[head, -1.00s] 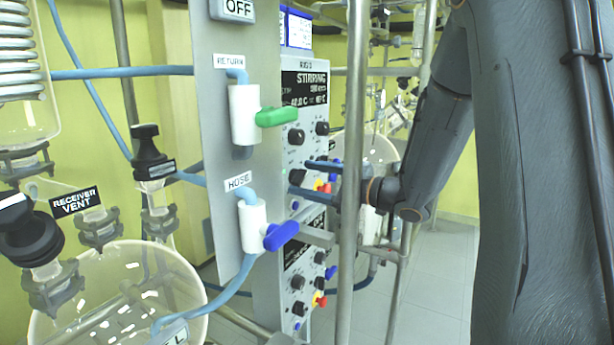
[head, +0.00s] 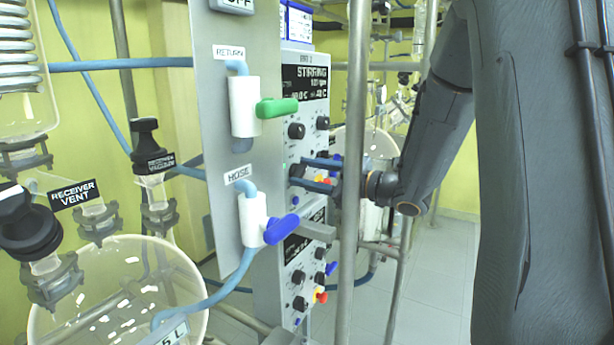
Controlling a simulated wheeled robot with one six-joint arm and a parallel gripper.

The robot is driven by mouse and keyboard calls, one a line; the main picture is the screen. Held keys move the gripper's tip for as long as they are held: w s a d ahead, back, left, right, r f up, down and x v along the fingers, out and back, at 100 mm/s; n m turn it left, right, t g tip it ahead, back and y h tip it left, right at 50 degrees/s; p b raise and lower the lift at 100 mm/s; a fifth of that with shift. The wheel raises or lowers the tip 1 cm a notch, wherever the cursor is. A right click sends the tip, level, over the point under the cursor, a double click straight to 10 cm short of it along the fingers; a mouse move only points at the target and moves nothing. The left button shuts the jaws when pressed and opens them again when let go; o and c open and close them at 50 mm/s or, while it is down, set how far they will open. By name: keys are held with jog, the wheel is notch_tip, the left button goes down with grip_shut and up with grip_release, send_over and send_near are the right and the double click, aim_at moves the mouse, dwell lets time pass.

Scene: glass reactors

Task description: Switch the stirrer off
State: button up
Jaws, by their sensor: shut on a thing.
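The stirrer's control box (head: 304,110) stands behind a grey valve panel in the head view. Its dark display (head: 305,85) reads STIRRING, with a line that looks like 100 rpm. Black knobs sit below it, one at upper left (head: 296,131) and one at upper right (head: 322,123). My gripper (head: 301,172) reaches in from the right with its two blue fingers one above the other. It is shut on the lower-left black knob (head: 296,170), which shows between the fingertips. The knob's exact angle is too small to tell. The wrist partly hides the panel's right side.
A vertical metal post (head: 349,200) stands in front of my wrist. The grey panel (head: 215,120) carries a green RETURN valve handle (head: 277,107) and a blue HOSE handle (head: 281,229). A second control box (head: 303,270) is below. Glass vessels (head: 125,290) stand at left.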

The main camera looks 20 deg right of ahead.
jog(key=n+b, duration=0.4)
jog(key=b, duration=0.1)
jog(key=n+b, duration=0.2)
jog(key=shift+f+n+b, duration=0.3)
jog(key=n+b, duration=0.4)
jog(key=b, duration=0.1)
jog(key=shift+r+n+b, duration=0.1)
jog(key=shift+n+b, duration=0.25)
jog(key=shift+n, duration=0.05)
jog(key=o, duration=1.1)
jog(key=shift+s, duration=0.1)
jog(key=shift+c, duration=0.2)
jog(key=v, duration=0.7)
jog(key=shift+s+d+b, duration=0.25)
jog(key=shift+s+b, duration=0.05)
jog(key=shift+b, duration=0.15)
jog(key=shift+r, duration=0.1)
